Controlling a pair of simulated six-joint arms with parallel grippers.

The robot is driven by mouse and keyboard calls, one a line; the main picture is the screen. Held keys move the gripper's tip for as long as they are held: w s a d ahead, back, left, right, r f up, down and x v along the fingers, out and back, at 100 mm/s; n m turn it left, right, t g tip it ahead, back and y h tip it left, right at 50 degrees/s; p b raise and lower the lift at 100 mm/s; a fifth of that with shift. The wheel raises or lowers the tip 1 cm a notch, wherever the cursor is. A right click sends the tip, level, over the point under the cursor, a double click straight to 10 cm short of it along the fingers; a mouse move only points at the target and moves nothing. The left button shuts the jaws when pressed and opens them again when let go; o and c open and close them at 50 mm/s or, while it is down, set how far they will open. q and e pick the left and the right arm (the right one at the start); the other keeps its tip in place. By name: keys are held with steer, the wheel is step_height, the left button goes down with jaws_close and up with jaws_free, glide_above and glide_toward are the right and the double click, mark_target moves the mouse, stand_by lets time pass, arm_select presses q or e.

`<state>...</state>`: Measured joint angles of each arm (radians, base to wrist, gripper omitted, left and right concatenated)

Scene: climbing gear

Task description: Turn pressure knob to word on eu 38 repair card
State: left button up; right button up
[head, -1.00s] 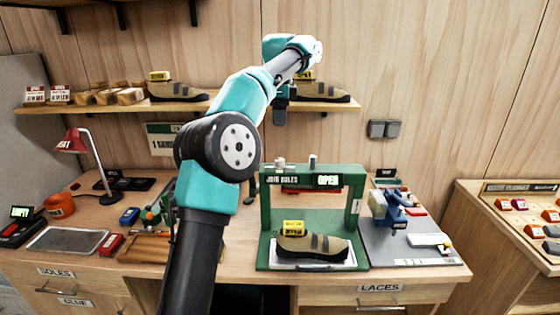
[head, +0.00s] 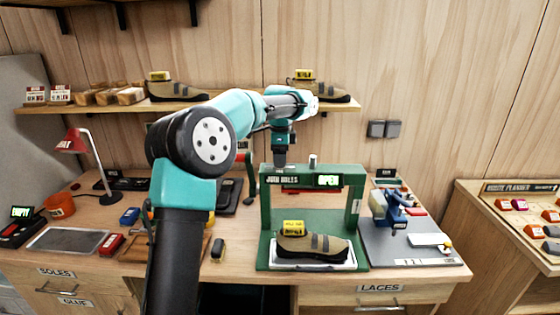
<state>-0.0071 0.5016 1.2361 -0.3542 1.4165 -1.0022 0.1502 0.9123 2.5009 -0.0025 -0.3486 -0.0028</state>
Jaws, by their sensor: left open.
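The green press (head: 357,205) marked "JOIN SOLES" stands on the bench, its display reading "OPEN". A grey upright knob (head: 312,160) is on the right of its top beam. A second knob, at the left of the top, is hidden behind my left gripper (head: 280,164). That gripper is open and points down, right at that left knob; I cannot tell if they touch. A tan shoe (head: 325,246) with a yellow card (head: 293,227) sits in the press; the card's words are too small to read. My right gripper is not in view.
Two more shoes with yellow cards (head: 160,76) (head: 304,74) stand on the wall shelf (head: 225,106). A blue device (head: 390,208) is on the grey mat right of the press. A red lamp (head: 72,141) and trays are at the left.

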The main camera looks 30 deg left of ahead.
arm_select(q)
steer(key=shift+f, duration=0.7)
steer(key=shift+c, duration=0.5)
steer(key=c, duration=0.8)
